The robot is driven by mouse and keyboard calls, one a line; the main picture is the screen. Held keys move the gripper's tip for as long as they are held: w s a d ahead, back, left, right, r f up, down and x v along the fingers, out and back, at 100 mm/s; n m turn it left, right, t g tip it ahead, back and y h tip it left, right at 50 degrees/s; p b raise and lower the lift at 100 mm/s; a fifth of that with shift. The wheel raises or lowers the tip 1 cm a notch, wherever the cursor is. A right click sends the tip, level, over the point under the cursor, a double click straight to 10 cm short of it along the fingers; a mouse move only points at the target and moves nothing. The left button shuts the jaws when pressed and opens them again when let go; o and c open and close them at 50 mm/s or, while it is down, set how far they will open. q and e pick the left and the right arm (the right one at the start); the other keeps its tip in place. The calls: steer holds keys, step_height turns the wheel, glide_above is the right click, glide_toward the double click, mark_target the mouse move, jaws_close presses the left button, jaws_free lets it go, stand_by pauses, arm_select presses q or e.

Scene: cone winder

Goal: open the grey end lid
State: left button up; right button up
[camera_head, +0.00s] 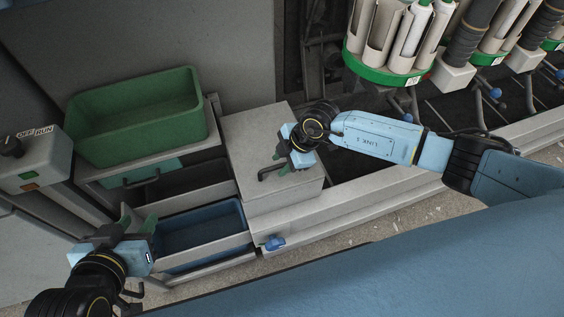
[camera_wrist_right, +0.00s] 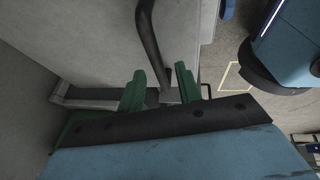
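The grey end lid (camera_head: 252,128) is a flat-topped grey cover in the middle of the head view, lying closed. Its black bar handle (camera_head: 268,172) is near its front edge; in the right wrist view the handle (camera_wrist_right: 150,45) runs down toward the gap between my fingers. My right gripper (camera_head: 284,158) is over the lid beside the handle. In the right wrist view its green fingers (camera_wrist_right: 160,85) are apart, with the handle's lower end between or just beyond the tips; I cannot tell which. My left gripper (camera_head: 138,220) is open and empty, left of the lid by the blue bin.
A green bin (camera_head: 135,112) stands at the upper left, and a blue bin (camera_head: 203,232) sits in an open drawer below. A switch box (camera_head: 32,150) is at the far left. A blue knob (camera_head: 275,242) is on the front rail. Spindles with green bases (camera_head: 385,72) stand upper right.

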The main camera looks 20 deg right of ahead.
stand_by(0.3)
jaws_close()
stand_by(0.3)
